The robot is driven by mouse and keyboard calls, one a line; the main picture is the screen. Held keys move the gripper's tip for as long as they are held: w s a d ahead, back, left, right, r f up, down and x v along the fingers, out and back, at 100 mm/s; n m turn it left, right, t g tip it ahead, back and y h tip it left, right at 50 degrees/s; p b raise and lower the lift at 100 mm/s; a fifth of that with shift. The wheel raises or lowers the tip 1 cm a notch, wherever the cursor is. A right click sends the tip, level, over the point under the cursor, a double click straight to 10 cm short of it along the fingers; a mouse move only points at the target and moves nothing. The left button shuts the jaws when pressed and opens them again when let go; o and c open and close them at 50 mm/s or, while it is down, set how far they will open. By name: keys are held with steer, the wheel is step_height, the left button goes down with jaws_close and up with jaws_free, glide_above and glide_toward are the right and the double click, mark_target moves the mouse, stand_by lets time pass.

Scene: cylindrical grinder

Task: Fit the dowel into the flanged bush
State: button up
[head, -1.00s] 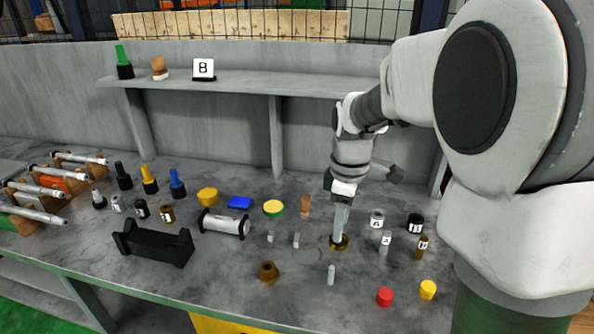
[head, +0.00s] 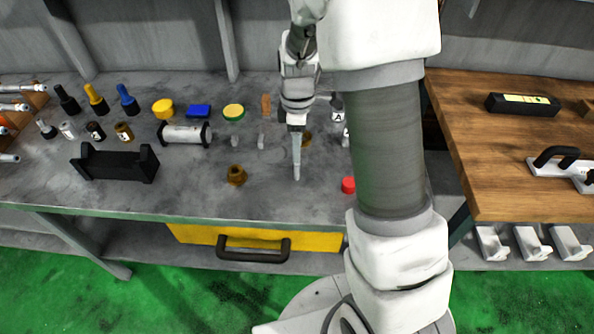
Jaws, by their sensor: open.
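A pale grey dowel (head: 297,172) stands upright on the bench, directly below and in line with my gripper (head: 297,157). My gripper points straight down with its jaws open, and its tips are at or just around the dowel's top; I cannot tell whether they touch it. A brown, stepped flanged bush (head: 236,175) stands on the bench to the left of the dowel, apart from it. A second brass ring-like piece (head: 306,139) shows partly behind my gripper, so its shape is hard to tell.
Two small grey pins stand behind, one (head: 261,141) left of my gripper. A red cap (head: 348,185) is to the right, beside my arm. A black cradle (head: 115,163) and a white roller (head: 185,134) are at left. Bench around the bush is clear.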

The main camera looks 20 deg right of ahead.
mark_target(297, 171)
steer(key=shift+s+f, duration=0.1)
steer(key=shift+f, duration=2.65)
jaws_close()
